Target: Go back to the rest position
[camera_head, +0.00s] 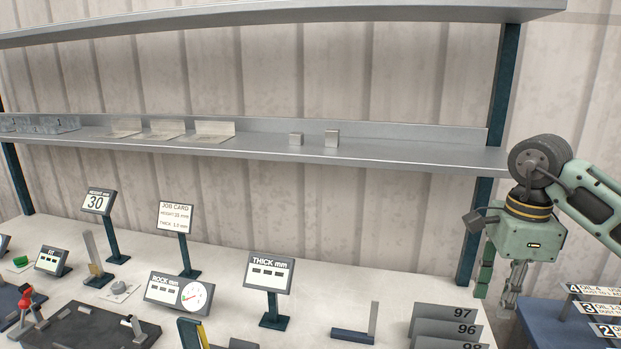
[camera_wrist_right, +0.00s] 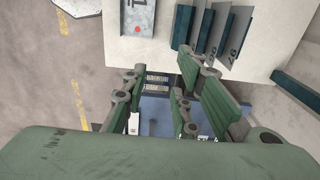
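My right gripper (camera_head: 494,296) hangs at the right of the head view, fingers pointing down, beside the dark rack post. A gap shows between its fingers and nothing is held. In the right wrist view its green fingers (camera_wrist_right: 168,92) are spread, with the floor and a blue surface seen between them. My left gripper is in neither view.
The bench (camera_head: 390,270) carries a job card (camera_head: 176,217), a THICK mm display (camera_head: 270,273) and numbered grey plates (camera_head: 445,326). A shelf (camera_head: 400,151) with small blocks and clear pieces runs behind. A blue stand (camera_head: 541,318) with labels is below right of the right gripper.

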